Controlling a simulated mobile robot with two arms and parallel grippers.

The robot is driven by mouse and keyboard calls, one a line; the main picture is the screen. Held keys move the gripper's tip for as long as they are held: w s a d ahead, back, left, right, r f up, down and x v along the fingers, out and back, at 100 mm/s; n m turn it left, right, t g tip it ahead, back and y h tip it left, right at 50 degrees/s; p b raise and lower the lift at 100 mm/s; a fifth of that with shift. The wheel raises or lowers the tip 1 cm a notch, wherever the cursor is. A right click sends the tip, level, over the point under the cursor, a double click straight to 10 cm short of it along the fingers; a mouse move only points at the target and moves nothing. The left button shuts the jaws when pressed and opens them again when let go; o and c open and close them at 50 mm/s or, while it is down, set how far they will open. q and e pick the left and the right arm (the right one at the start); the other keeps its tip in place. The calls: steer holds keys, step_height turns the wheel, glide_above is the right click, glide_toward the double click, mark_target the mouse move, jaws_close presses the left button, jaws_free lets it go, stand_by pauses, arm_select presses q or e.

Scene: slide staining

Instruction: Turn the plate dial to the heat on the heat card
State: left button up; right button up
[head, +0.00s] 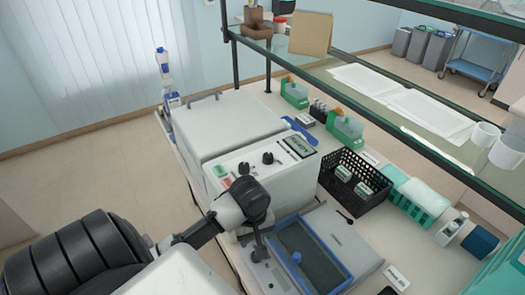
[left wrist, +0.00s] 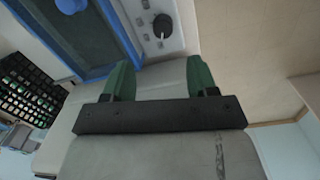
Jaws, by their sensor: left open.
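The plate (head: 345,240) is a grey unit with a dark sunken top, at the lower middle of the head view. Its blue-rimmed corner (left wrist: 95,72) shows in the left wrist view. The plate dial (left wrist: 162,25) is a round black knob with a white mark, on a pale panel with small buttons. My left gripper (left wrist: 160,80) is open and empty, its green fingertips apart, with the dial ahead of the gap. In the head view it hangs over the plate's left end, hiding the dial. A small white card (head: 397,278) lies right of the plate; its writing is unreadable.
A white machine (head: 235,125) with knobs and a display stands behind the plate. A black basket (head: 355,180) holds small green-and-white items. A glass shelf (head: 400,105) on dark posts overhangs the bench's right side. Green-based bottles (head: 345,132) stand at the back.

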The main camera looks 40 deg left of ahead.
arm_select(q)
glide_above(254, 257)
step_height(254, 257, down, 4)
steer(key=shift+f+p, duration=0.25)
steer(key=shift+p, duration=0.1)
steer(key=f, duration=0.2)
steer(key=w+f, duration=0.1)
steer(key=f, duration=0.1)
steer(key=shift+f+p, duration=0.3)
steer(key=shift+s+f, duration=0.15)
steer(key=shift+f, duration=0.05)
arm_select(e)
steer(key=shift+s+a+r, duration=0.4)
steer(key=shift+s+r, duration=0.25)
steer(key=shift+s, duration=0.1)
steer(key=shift+s, duration=0.1)
arm_select(q)
steer(key=shift+c, duration=0.9)
steer(key=c, duration=0.7)
steer(key=shift+c, duration=0.3)
arm_select(e)
steer(key=shift+s+d, duration=0.25)
steer(key=shift+s, duration=0.05)
